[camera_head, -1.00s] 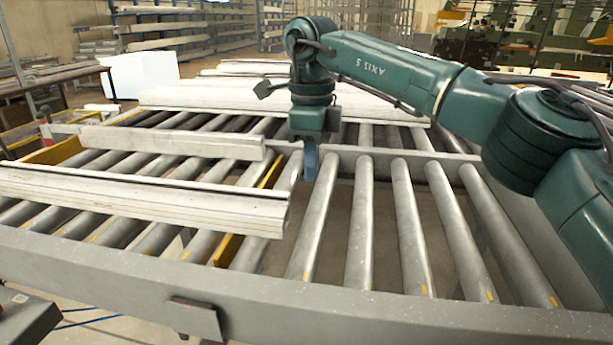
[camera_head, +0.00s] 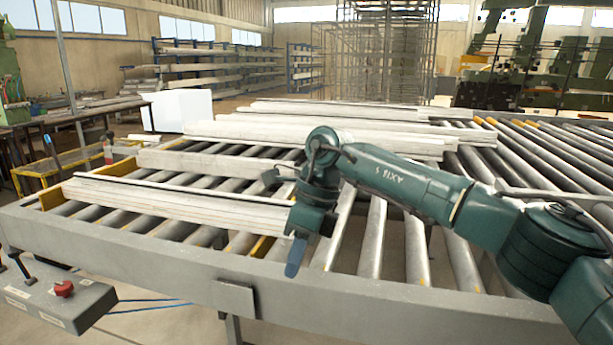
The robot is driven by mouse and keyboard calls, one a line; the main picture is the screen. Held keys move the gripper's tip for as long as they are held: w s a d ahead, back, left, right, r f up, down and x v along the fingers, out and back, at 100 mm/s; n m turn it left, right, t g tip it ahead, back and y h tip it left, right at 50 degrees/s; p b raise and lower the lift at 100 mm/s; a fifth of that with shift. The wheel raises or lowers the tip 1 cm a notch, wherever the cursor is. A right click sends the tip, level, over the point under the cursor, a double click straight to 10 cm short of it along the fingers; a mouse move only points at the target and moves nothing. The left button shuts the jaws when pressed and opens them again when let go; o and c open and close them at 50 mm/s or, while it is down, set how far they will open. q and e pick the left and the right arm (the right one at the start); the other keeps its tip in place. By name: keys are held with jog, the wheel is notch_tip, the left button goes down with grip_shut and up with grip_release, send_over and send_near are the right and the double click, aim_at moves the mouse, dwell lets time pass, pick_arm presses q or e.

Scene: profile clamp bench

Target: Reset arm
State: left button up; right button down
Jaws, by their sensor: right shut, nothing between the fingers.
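My right arm reaches in from the right over the roller bench. My right gripper (camera_head: 295,256) hangs from its end, fingers pointing down, shut and empty. It is in front of the right end of the nearest white profile (camera_head: 180,203) and hides part of it. I cannot tell whether the two touch. A shorter profile (camera_head: 205,162) lies behind it, and longer profiles (camera_head: 330,135) lie further back on the rollers. My left gripper does not show.
The bench's grey front rail (camera_head: 400,310) runs along the near side. Bare rollers (camera_head: 415,250) lie right of the gripper. A control box with a red knob (camera_head: 64,288) stands at the lower left. A white box (camera_head: 182,109) and storage racks (camera_head: 220,70) are behind.

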jog(key=s+a+f+m+g+y, duration=0.3)
jog(key=s+a+m+y, duration=0.5)
jog(key=s+a+y, duration=0.5)
jog(key=w+d+f+m+t+h+p, duration=0.1)
jog(key=d+f+m+t+h, duration=0.1)
jog(key=d+f+m+t, duration=0.45)
jog(key=w+d+f+m+t+h, duration=0.15)
jog(key=d+m+t, duration=0.25)
jog(key=m+t, duration=0.7)
jog(key=w+d+f+m+t+h+p, duration=0.15)
jog(key=d+f+m+t, duration=0.3)
jog(key=m, duration=0.85)
jog(key=s+d+f+m+g+h, duration=0.6)
jog(key=s+d+f+m+h, duration=0.2)
jog(key=s+d+f, duration=0.6)
jog(key=shift+s+d+f+m, duration=0.2)
jog(key=shift+f+m, duration=0.4)
jog(key=shift+m, duration=0.45)
